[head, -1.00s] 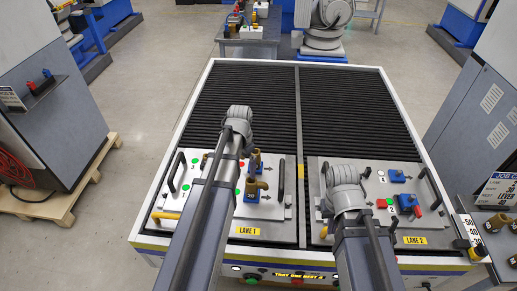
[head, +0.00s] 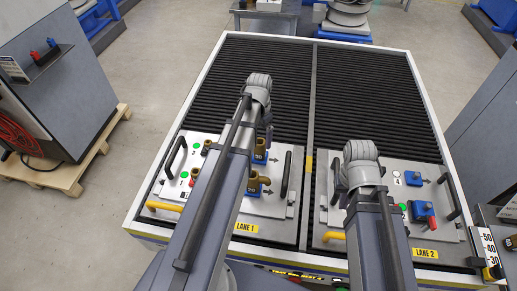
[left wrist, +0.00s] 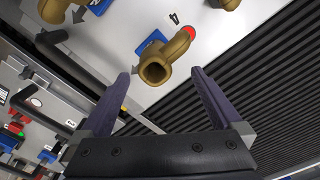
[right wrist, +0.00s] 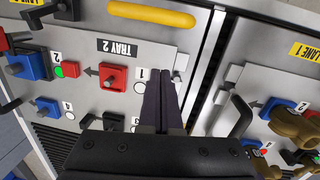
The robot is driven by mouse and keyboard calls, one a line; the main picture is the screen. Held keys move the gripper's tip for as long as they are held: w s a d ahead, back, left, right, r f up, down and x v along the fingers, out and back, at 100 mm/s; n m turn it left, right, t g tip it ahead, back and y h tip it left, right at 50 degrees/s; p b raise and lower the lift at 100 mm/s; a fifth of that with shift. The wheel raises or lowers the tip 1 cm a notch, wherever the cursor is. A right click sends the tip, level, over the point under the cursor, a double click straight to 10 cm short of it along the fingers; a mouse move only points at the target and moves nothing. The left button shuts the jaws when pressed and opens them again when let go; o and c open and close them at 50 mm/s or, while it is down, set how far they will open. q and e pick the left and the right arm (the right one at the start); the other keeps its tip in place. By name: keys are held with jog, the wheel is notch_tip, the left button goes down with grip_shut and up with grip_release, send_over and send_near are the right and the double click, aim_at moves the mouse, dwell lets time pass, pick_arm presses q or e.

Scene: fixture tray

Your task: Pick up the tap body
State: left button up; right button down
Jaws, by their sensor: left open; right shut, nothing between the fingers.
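A brass tap body (left wrist: 165,62) on a blue block (left wrist: 150,46) is in the left wrist view, its open mouth facing the camera. My left gripper (left wrist: 160,73) is open and empty, with its fingertips on either side of this tap body in the picture; contact cannot be told. More brass tap bodies show at the top edge of that view (left wrist: 55,9). In the head view, tap bodies (head: 260,149) (head: 253,182) stand on the lane 1 tray, partly behind my left arm. My right gripper (right wrist: 163,78) is shut and empty over tray 2.
The lane 1 tray (head: 268,208) has black side handles (head: 286,174). Tray 2 (right wrist: 150,64) carries blue blocks (right wrist: 27,66) and a red block (right wrist: 112,78). The black ribbed conveyor (head: 370,90) behind both trays is clear.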

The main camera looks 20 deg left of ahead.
aim_at(260, 149)
pick_arm(q)
jog(key=shift+f+b, duration=0.5)
jog(key=shift+f, duration=0.4)
jog(key=f+b, duration=0.5)
jog(key=shift+s+d+f, duration=0.1)
jog(key=shift+s+d, duration=0.1)
jog(key=shift+s, duration=0.05)
pick_arm(e)
notch_tip(260, 149, down, 7)
jog(key=shift+r, duration=0.1)
pick_arm(q)
grip_shut()
